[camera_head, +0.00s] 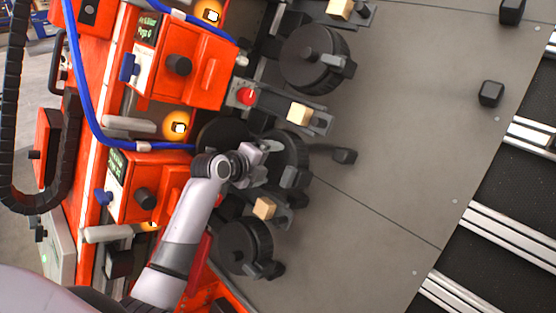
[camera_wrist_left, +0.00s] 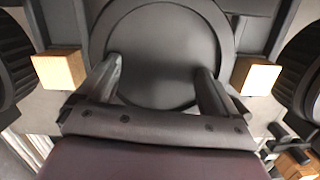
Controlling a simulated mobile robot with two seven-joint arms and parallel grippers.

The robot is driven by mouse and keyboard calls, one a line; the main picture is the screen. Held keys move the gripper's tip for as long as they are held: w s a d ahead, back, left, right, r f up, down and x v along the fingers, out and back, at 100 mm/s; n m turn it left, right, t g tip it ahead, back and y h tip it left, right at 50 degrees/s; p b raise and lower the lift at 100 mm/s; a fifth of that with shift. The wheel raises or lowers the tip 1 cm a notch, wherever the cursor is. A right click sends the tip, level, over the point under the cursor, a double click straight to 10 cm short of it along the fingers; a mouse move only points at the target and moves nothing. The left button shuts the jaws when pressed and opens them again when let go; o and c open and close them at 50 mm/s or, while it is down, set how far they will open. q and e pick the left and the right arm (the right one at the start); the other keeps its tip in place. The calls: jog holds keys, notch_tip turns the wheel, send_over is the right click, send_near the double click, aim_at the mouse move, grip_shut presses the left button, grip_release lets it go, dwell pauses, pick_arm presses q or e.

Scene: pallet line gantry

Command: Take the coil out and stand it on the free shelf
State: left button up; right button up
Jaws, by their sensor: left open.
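My left gripper (camera_head: 268,152) reaches in from the lower left in the head view, in front of the middle of several dark round coil-like reels. In the left wrist view its open fingers (camera_wrist_left: 158,85) stand apart before a large dark grey disc (camera_wrist_left: 160,45), which looks like the face of the middle reel (camera_head: 292,150). I see nothing held between the fingers; I cannot tell whether they touch the disc. A second dark reel (camera_head: 312,58) is above it and a third (camera_head: 242,247) below it in the head view. I cannot tell which surface is the free shelf.
Orange machine units (camera_head: 200,65) with knobs, blue hoses and lit lamps line the left side. Small pale wooden blocks (camera_head: 299,113) sit on brackets between the reels, close on both sides of the gripper. The grey floor plate (camera_head: 420,130) to the right is mostly clear.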

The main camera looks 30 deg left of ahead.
pick_arm(q)
jog(key=shift+x, duration=1.3)
jog(key=shift+r, duration=0.1)
jog(key=c, duration=1.3)
jog(key=shift+c, duration=0.2)
jog(key=shift+s+a+r, duration=0.1)
jog(key=shift+s+r, duration=0.45)
jog(key=shift+s, duration=0.05)
jog(key=b+v, duration=0.1)
jog(key=v, duration=1.3)
jog(key=s+d+f+n+y, duration=0.1)
jog(key=s+d+f, duration=0.2)
jog(key=d, duration=0.3)
jog(key=s+d+f+y, duration=0.1)
jog(key=s+d+f, duration=0.1)
jog(key=s+d, duration=0.3)
jog(key=shift+d+f+n, duration=0.35)
jog(key=shift+d+n, duration=0.05)
jog(key=shift+d, duration=0.1)
